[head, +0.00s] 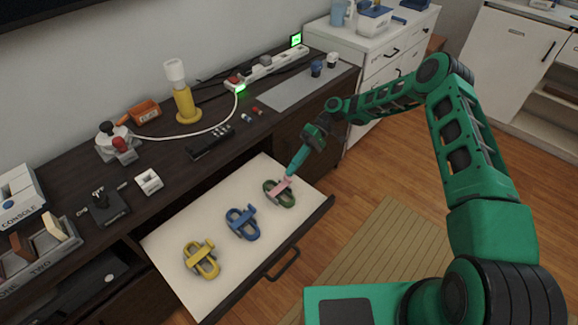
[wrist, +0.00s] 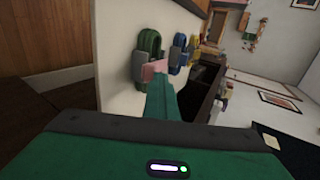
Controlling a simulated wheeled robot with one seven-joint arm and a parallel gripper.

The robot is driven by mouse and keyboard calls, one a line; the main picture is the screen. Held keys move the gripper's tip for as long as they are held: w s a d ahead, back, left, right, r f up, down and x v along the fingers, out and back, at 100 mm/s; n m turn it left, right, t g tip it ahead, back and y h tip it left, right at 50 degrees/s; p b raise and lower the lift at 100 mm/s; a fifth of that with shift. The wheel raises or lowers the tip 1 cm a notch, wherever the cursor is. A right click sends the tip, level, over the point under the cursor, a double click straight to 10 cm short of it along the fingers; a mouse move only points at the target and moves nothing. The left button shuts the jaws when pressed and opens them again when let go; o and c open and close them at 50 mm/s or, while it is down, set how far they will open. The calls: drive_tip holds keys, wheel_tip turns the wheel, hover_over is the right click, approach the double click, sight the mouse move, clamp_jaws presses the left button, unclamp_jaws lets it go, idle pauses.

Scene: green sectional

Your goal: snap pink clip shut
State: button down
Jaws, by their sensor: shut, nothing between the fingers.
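The pink clip is a pink lever (head: 280,187) on a dark green loop (head: 281,201), at the right end of a row in the open drawer. In the wrist view its pink lever (wrist: 154,70) lies just past my fingertips, with the green loop (wrist: 149,43) and a grey block behind. My gripper (head: 290,174) is shut and empty, pointing down at the lever. Its tip appears to touch the lever or be very close; I cannot tell which. The fingers hide part of the lever in the wrist view (wrist: 160,86). Whether the lever is fully down is unclear.
A blue clip (head: 242,223) and a yellow clip (head: 201,259) lie to the left in the same white-bottomed drawer (head: 165,242). The drawer handle (head: 283,264) is in front. The dark desk top behind holds a power strip (head: 262,67), a yellow lamp (head: 184,104) and small items.

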drive_tip(key=shift+d+f, duration=0.25)
drive_tip(key=shift+f, duration=0.25)
drive_tip(key=shift+r, duration=0.15)
